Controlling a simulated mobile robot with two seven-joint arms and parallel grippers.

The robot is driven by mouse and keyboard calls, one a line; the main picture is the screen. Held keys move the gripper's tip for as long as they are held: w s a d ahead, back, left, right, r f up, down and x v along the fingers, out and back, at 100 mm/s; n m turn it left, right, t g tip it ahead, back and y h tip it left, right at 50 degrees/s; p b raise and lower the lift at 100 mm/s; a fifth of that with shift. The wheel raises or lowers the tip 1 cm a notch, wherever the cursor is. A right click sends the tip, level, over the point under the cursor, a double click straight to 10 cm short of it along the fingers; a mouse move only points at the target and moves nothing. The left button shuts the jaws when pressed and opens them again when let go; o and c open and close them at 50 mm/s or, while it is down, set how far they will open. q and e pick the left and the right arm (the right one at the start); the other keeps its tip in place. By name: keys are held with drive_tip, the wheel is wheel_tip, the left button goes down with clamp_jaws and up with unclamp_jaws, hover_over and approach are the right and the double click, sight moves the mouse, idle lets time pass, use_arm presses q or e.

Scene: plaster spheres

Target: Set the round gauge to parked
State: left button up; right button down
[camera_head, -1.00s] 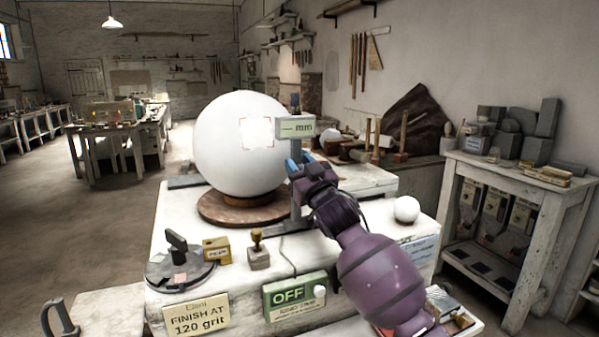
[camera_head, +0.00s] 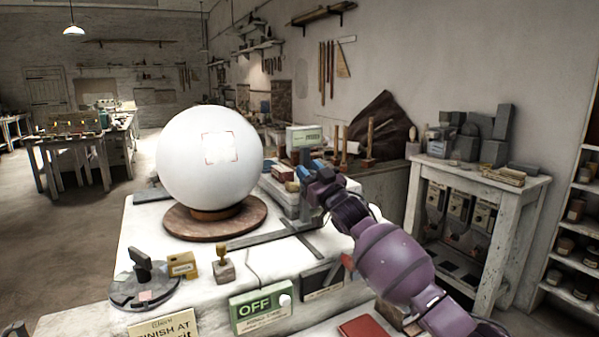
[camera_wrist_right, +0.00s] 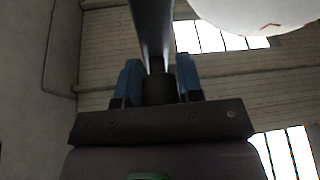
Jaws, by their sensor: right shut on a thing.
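The gauge (camera_head: 304,138) has a pale green-grey display box on an upright post, to the right of the large white plaster sphere (camera_head: 209,172). A visible gap separates the display from the sphere. My right gripper (camera_head: 306,172) is shut on the gauge's post below the display. In the right wrist view, the dark post (camera_wrist_right: 153,35) runs up between the blue fingers of my right gripper (camera_wrist_right: 160,82), with the sphere's edge (camera_wrist_right: 258,14) at upper right. A dark rail (camera_head: 258,239) crosses the bench top. My left gripper is not in view.
The sphere stands on a round brown board (camera_head: 185,222). A dark disc with a black handle (camera_head: 126,295), a small stamp (camera_head: 223,270) and a green OFF box (camera_head: 255,311) stand near the bench's front. A loaded side table (camera_head: 525,178) stands at right.

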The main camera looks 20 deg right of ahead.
drive_tip(key=shift+d, duration=0.1)
drive_tip(key=c, duration=1.1)
unclamp_jaws()
drive_tip(key=o, duration=0.3)
drive_tip(key=shift+w+d+f, duration=0.1)
drive_tip(key=shift+d, duration=0.05)
drive_tip(key=b+v, duration=0.1)
drive_tip(key=v, duration=0.6)
drive_tip(key=shift+s, duration=0.3)
